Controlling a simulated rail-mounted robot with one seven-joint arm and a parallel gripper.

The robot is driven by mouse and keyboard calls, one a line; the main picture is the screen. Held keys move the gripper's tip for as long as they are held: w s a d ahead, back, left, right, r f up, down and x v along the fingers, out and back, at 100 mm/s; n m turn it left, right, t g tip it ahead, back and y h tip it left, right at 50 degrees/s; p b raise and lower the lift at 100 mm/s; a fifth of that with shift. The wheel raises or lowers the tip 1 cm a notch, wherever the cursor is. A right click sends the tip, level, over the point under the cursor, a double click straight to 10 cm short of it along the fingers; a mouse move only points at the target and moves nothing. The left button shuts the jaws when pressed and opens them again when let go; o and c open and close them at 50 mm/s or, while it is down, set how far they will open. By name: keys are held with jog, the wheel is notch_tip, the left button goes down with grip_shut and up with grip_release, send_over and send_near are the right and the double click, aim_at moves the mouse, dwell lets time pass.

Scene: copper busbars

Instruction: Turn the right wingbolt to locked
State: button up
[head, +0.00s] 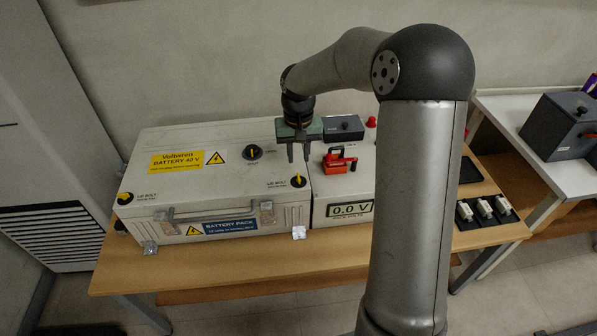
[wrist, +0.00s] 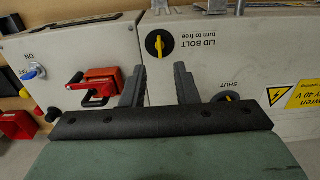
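The right wingbolt (head: 298,181) is a black round knob with a yellow wing, at the front right corner of the battery pack lid. In the wrist view the wingbolt (wrist: 160,46) lies beyond the fingertips, its yellow wing running up and down the picture, beside an upside-down "LID BOLT turn to free" label. My gripper (head: 298,153) hangs above the lid, behind the wingbolt. In the wrist view my gripper (wrist: 160,74) is open, with nothing between its two fingers, apart from the wingbolt.
A second wingbolt (head: 125,198) sits at the lid's front left. A dark lid knob (head: 252,152) is partly hidden by my gripper in the wrist view. A red-handled switch (head: 338,160) stands on the right-hand box, near my gripper. A voltage display (head: 350,209) reads 0.0 V.

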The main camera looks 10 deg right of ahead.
aim_at(298, 176)
notch_tip(298, 176, down, 8)
jog(key=shift+r, duration=0.25)
grip_shut()
